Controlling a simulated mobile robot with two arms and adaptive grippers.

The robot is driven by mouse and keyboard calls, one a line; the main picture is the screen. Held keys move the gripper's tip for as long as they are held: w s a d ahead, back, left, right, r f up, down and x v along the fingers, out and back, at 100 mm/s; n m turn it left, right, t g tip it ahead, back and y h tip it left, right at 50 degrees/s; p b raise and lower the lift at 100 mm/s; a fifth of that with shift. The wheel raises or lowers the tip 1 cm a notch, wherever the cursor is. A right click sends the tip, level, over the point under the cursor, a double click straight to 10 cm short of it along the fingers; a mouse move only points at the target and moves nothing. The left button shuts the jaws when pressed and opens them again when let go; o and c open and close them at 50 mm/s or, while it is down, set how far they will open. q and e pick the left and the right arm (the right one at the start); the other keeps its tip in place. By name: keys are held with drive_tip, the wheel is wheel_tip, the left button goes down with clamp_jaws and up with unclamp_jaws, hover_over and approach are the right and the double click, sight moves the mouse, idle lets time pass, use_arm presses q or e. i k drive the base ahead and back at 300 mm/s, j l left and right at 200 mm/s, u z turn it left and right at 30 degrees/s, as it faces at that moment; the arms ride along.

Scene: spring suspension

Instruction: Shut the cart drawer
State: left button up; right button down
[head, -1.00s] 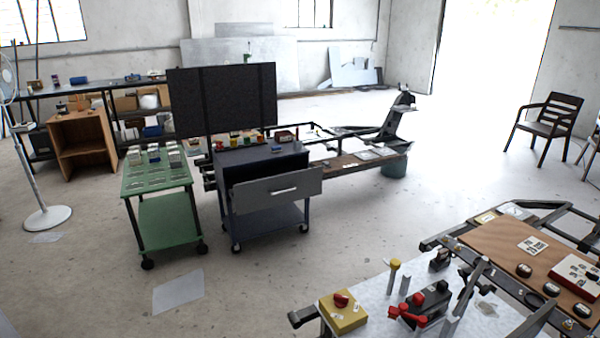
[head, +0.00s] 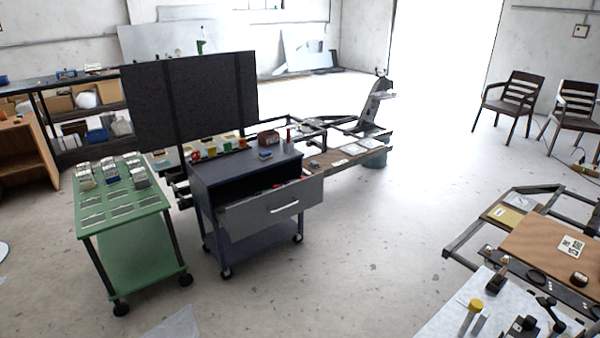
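The cart (head: 243,247) is dark blue-grey, on casters, and stands left of centre in the head view. Its grey drawer (head: 247,214) is pulled out toward me, with a pale bar handle (head: 285,208) on its front. Some small items, one of them red, show at the drawer's open top; the rest of its inside is hidden. Neither of my grippers is in view.
A green cart (head: 133,250) with stacked items stands just left of the drawer cart. A dark panel (head: 190,95) rises behind both. A white-topped workbench (head: 445,325) is at the lower right. The floor (head: 340,260) between is clear.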

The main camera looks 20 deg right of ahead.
sight(245, 216)
drive_tip(key=i+j, duration=0.1)
drive_tip(key=i, duration=0.4)
drive_tip(key=i+j+z, duration=0.1)
drive_tip(key=i, duration=0.4)
drive_tip(key=i+j, duration=0.15)
drive_tip(key=i, duration=0.4)
drive_tip(key=l+z, duration=0.05)
